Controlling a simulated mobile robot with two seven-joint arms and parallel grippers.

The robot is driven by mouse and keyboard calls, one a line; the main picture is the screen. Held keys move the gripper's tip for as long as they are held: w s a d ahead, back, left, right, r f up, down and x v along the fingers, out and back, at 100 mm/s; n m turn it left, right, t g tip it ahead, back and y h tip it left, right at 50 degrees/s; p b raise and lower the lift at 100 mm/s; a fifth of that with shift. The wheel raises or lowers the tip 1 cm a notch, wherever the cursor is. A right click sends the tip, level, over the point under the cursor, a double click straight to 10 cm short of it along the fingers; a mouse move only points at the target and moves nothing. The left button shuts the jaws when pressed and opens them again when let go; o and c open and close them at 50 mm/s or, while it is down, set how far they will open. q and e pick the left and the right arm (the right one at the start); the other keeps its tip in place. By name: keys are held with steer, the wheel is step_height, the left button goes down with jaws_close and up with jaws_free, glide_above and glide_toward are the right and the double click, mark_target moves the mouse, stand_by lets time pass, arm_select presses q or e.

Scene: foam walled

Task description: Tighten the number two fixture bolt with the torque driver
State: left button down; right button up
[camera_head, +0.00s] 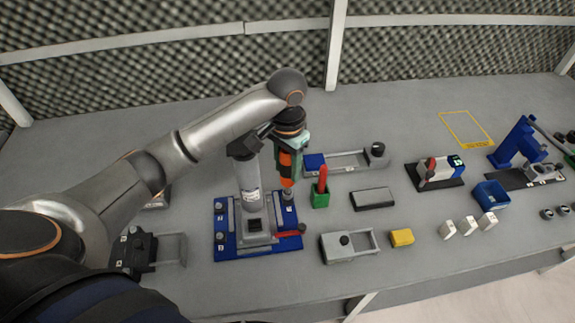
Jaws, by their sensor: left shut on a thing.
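The blue fixture plate (228,251) lies on the bench with numbered corners and bolts. A grey block with a tall grey column (250,182) stands at its middle. My left gripper (288,134) is shut on the torque driver (286,166), which has an orange and dark green body. The driver hangs roughly upright over the plate's back right corner. A bolt (289,197) shows there, just below the driver's lower end. I cannot tell whether the tip touches the bolt, or read that corner's number clearly. My right gripper is not in view.
A green holder (320,199) with a red-handled tool stands close right of the plate. A red-handled lever (291,232) lies at the plate's front right. Grey slide fixtures, a yellow block (401,238) and a blue bin (490,194) stand farther right. The back left bench is clear.

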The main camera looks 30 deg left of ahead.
arm_select(q)
steer(key=shift+r, duration=0.1)
stand_by(1.6)
steer(key=shift+r, duration=2.5)
